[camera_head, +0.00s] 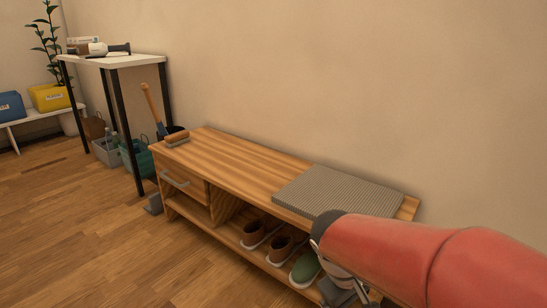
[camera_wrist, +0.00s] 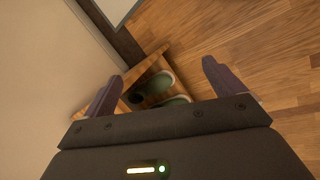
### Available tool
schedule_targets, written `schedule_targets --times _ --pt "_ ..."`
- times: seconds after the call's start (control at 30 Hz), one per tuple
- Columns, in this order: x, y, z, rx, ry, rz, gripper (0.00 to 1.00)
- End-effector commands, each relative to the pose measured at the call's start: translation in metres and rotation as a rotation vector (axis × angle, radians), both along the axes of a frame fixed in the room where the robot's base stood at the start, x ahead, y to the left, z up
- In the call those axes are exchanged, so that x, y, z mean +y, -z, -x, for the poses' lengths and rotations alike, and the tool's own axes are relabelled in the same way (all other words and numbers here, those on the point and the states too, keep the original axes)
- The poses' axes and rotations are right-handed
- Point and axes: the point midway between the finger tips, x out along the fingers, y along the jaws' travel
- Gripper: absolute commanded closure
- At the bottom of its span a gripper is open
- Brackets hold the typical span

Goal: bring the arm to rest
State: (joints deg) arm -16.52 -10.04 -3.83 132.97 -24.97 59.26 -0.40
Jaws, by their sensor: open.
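My arm is red and reaches in from the right in the head view. My gripper (camera_head: 343,287) hangs at its end, in front of the right part of a wooden shoe bench (camera_head: 225,160), and is partly cut off by the lower edge. In the wrist view my gripper (camera_wrist: 162,70) is open, its two dark fingers wide apart with nothing between them held. Beyond the fingers, green shoes (camera_wrist: 160,83) and part of the wooden bench (camera_wrist: 145,66) show. I cannot tell how far the gripper is from the bench.
Shoes (camera_head: 280,248) stand on the shelf below. A tall white table (camera_head: 115,62) stands behind left. The wooden floor (camera_head: 110,240) at the front left is clear.

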Motion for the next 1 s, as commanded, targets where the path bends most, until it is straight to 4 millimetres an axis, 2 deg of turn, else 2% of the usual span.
schedule_targets --times 0.03,0.2,0.57,0.63,1.0 --pt "-0.003 -0.012 0.012 -0.06 0.054 -0.065 0.06" --pt "-0.003 -0.036 0.042 -0.223 0.194 -0.25 0.06" --pt "0.005 -0.068 0.079 -0.486 0.358 -0.479 0.06" --pt "0.006 -0.091 0.078 -0.481 0.359 -0.482 0.06" --pt "0.006 -0.172 0.077 -0.478 0.356 -0.479 0.06"
